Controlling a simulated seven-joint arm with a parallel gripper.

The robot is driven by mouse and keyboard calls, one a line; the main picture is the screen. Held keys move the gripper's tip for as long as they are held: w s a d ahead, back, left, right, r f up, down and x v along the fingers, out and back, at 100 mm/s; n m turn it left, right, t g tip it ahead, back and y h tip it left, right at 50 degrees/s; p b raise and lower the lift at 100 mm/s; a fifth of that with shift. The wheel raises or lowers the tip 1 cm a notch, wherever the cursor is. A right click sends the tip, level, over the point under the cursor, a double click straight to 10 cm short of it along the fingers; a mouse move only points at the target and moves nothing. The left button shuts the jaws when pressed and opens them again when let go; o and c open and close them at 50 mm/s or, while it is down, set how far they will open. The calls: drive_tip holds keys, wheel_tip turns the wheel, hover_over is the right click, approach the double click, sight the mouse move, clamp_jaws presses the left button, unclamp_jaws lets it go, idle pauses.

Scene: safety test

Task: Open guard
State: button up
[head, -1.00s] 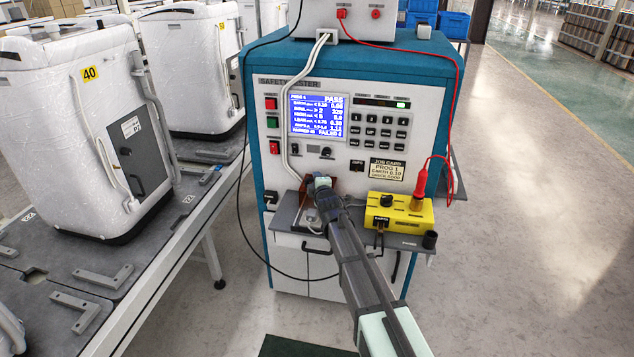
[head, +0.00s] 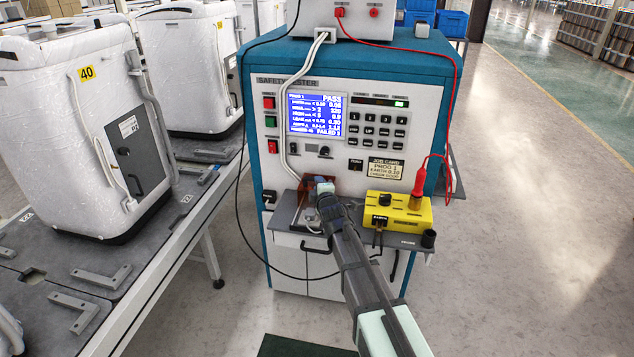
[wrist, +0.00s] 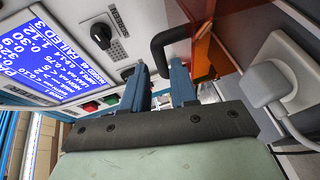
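The guard is an orange, see-through panel (head: 318,182) at the front of the blue and white safety tester, above its left shelf. It also shows in the wrist view (wrist: 207,50) at the top, right of a black bar handle (wrist: 165,40). My gripper (head: 321,188) is just in front of the guard in the head view and hides part of it. In the wrist view my gripper (wrist: 160,75) has its two blue fingers apart, with the lower end of the black handle near the gap between their tips. Whether they touch it is unclear.
A white plug with its cable (wrist: 268,85) is right of the fingers in the wrist view. A yellow box (head: 398,212) with a red probe (head: 417,188) sits on the right shelf. The tester screen (head: 315,115) is above. Wrapped white units (head: 70,130) stand on the left bench.

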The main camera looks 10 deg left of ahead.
drive_tip(key=v, duration=0.8)
